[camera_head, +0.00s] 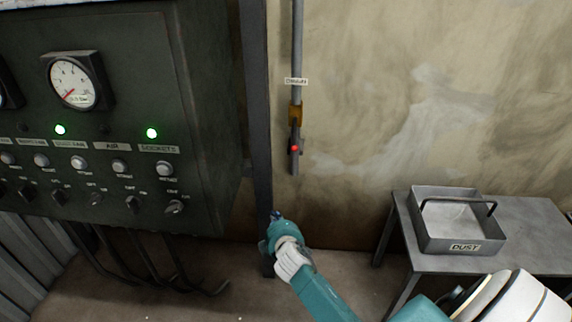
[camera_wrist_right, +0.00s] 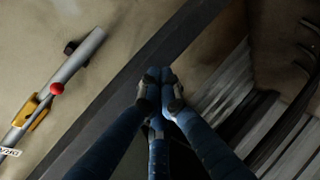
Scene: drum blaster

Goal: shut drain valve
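The drain valve is on a thin grey vertical pipe (camera_head: 297,45) on the wall, under a small label (camera_head: 296,81). It has a brass-yellow body (camera_head: 295,113) and a red knob (camera_head: 295,148) just below it, near the pipe's lower end. In the right wrist view the red knob (camera_wrist_right: 57,88) and yellow body (camera_wrist_right: 40,112) lie at the left. My right gripper (camera_head: 277,215) is below and slightly left of the valve, apart from it. In the wrist view its fingertips (camera_wrist_right: 160,76) are together with nothing visible between them. My left gripper is out of view.
A dark control panel (camera_head: 215,90) with a gauge, green lamps and switches fills the left. A dark vertical post (camera_head: 257,110) stands between panel and pipe. A metal dust tray (camera_head: 460,228) sits on a grey table (camera_head: 540,225) at right. The wall around the valve is clear.

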